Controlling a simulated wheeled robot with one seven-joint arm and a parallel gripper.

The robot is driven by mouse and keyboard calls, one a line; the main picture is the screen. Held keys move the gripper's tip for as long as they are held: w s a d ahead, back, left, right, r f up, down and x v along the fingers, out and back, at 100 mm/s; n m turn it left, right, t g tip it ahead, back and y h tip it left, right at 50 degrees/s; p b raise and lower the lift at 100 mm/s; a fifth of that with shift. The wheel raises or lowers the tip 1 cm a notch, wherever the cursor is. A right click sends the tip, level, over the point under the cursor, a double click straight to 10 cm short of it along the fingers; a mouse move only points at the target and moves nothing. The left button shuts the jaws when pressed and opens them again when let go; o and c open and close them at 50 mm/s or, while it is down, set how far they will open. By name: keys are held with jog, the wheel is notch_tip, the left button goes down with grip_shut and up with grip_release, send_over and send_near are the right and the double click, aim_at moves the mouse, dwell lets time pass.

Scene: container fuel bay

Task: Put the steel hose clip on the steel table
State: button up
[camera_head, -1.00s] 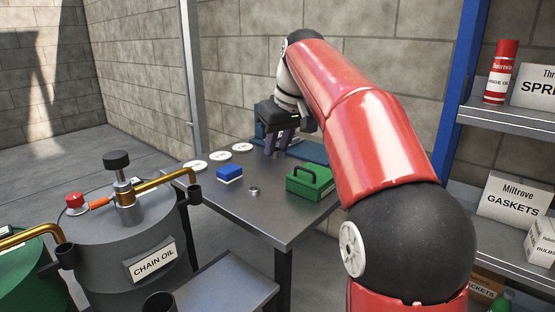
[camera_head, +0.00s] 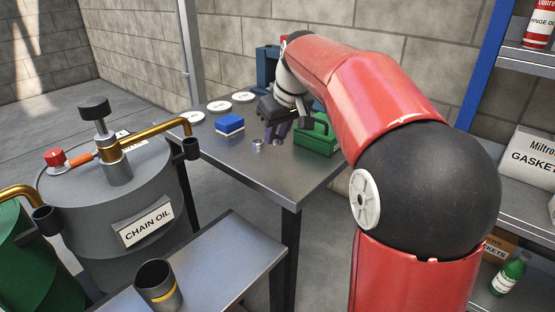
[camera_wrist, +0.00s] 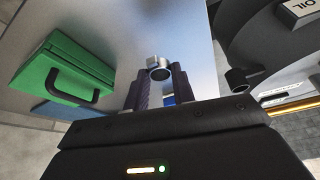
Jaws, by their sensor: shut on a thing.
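My gripper (camera_head: 277,136) points down over the steel table (camera_head: 245,170), between a blue box and a green case. It is shut on the steel hose clip (camera_head: 277,143), a small silver ring that shows only in part at the fingertips in the head view. In the wrist view the silver ring (camera_wrist: 159,70) sits at the tips of my gripper (camera_wrist: 158,85), over the table top. The clip is close to the surface; I cannot tell if it touches.
The green case (camera_head: 316,136) is close on the right, the blue box (camera_head: 230,124) to the left. The front table top is clear. A lower bench (camera_head: 215,262) with a dark cup (camera_head: 159,285) and the chain oil drum (camera_head: 120,210) stand in front.

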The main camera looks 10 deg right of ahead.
aim_at(274, 164)
jog(key=shift+f+b, duration=0.55)
jog(key=shift+f, duration=2.55)
jog(key=o, duration=1)
jog(key=shift+f, duration=0.1)
jog(key=shift+c, duration=0.2)
jog(key=p+v, duration=0.2)
jog(key=v, duration=1)
jog(key=s+f+m, duration=0.1)
jog(key=s+f, duration=0.3)
jog(key=s, duration=0.4)
jog(key=s+a+f+m+t+h, duration=0.1)
jog(key=s+f, duration=0.4)
jog(key=s, duration=0.3)
jog(key=s+f+m, duration=0.2)
jog(key=s+f, duration=0.3)
jog(key=s, duration=0.3)
jog(key=shift+s+a+h, duration=0.25)
jog(key=shift+a+h, duration=0.05)
jog(key=shift+f, duration=0.1)
